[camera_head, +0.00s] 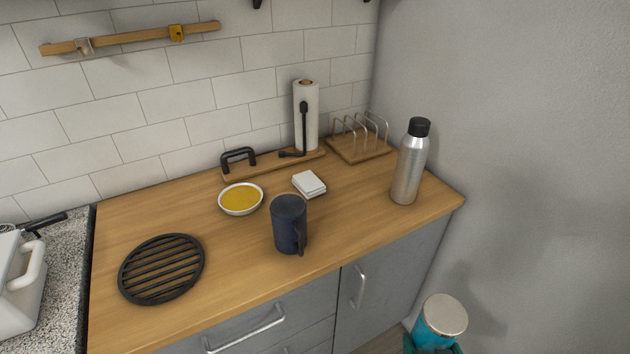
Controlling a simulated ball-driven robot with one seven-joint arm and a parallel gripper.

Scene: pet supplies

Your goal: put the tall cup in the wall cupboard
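A tall dark blue cup (288,225) stands upright on the wooden counter (225,262), near its front edge. Its handle faces the front, a little to the right. The top of the cup looks dark. A wall cupboard is not visible in this view. My gripper is not in view.
A white bowl (241,199) with yellow contents and white folded cloths or coasters (309,184) sit close behind the cup. A black round trivet (162,268) lies left. A steel bottle (410,161) stands right. A paper towel roll (311,115) and wooden rack (357,148) are behind.

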